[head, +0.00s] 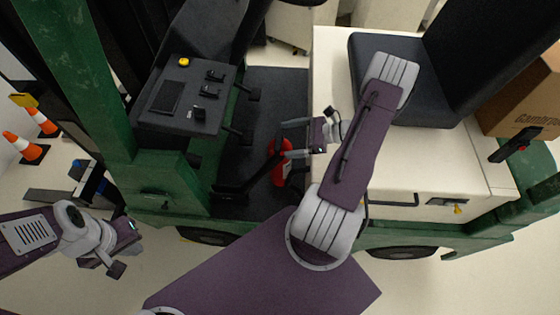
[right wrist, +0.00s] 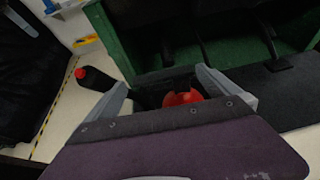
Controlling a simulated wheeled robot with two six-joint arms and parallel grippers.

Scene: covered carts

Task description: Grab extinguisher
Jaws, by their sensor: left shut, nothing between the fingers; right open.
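The red extinguisher (head: 281,170) stands on the dark floor of the green forklift, between the console and the cream seat base. My right gripper (head: 286,140) is open above it, with its fingers over the red body and partly covering it. In the right wrist view a rounded red part of the extinguisher (right wrist: 182,98) shows between the open fingers of the right gripper (right wrist: 162,80). Its lower part is hidden there by the gripper's body. My left gripper (head: 126,254) is shut and empty at the lower left, away from the extinguisher, outside the forklift.
The console (head: 183,95) with levers bounds the extinguisher on the left, and the seat base (head: 328,75) on the right. Pedals and a dark bar lie close by. Orange cones (head: 30,148) stand at far left. A cardboard box (head: 515,100) is behind the seat.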

